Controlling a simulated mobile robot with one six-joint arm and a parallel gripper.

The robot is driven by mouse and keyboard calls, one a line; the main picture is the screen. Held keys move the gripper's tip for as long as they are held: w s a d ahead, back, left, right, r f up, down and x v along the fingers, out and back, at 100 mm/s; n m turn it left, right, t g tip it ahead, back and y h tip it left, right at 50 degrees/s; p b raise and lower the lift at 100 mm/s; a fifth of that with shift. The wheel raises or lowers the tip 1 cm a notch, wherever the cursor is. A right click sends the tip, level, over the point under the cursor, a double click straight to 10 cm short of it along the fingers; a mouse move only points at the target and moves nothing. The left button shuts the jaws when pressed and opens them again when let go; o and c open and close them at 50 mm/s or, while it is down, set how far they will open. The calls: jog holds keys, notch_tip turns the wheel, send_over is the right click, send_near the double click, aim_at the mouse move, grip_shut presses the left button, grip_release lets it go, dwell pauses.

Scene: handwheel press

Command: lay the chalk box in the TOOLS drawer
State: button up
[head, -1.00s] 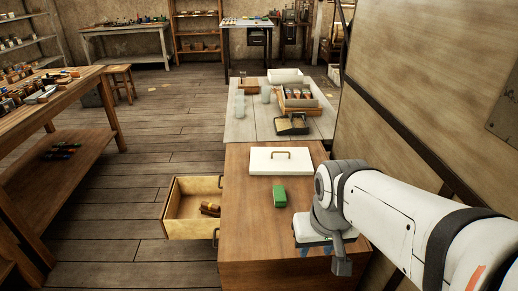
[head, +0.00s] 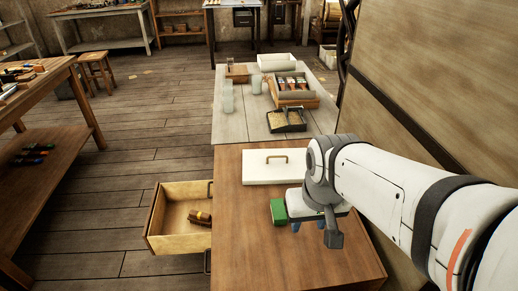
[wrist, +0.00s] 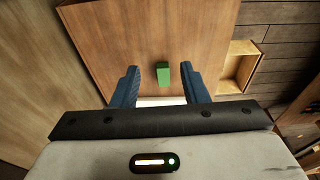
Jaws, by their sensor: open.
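A small green box (head: 279,211), the only thing that looks like the chalk box, stands on the brown wooden bench top. My gripper (head: 309,225) is open and empty, just right of the box in the head view and seemingly above the bench. In the wrist view the green box (wrist: 162,74) shows between the two blue fingers of my gripper (wrist: 163,72), beyond them and not gripped. A drawer (head: 180,245) is pulled out from the bench's left side. A brown object (head: 200,218) lies inside it, at its right end. No drawer label is readable.
A white panel with a handle (head: 264,170) lies behind the green box. On the grey table (head: 240,122) beyond are a dustpan-like tray (head: 286,120), a crate (head: 293,92) and pale cups. A tall wooden panel (head: 430,90) stands close on the right.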

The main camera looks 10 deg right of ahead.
aim_at(280, 213)
jog(key=o, duration=0.6)
jog(key=w+f+b, duration=0.8)
jog(key=shift+d+f+t, duration=0.3)
jog(key=shift+o, duration=0.2)
jog(key=shift+t, duration=0.8)
jog(key=w+f+b, duration=0.4)
jog(key=w+f, duration=0.1)
jog(key=f, duration=0.1)
jog(key=w+f+b, duration=0.4)
jog(key=w+f, duration=0.2)
jog(key=w+f+b, duration=0.4)
jog(key=w+f, duration=0.2)
jog(key=f, duration=0.1)
jog(key=shift+w+a, duration=0.15)
jog(key=shift+w, duration=0.1)
jog(key=shift+b+x, duration=1.15)
jog(key=shift+x, duration=1.45)
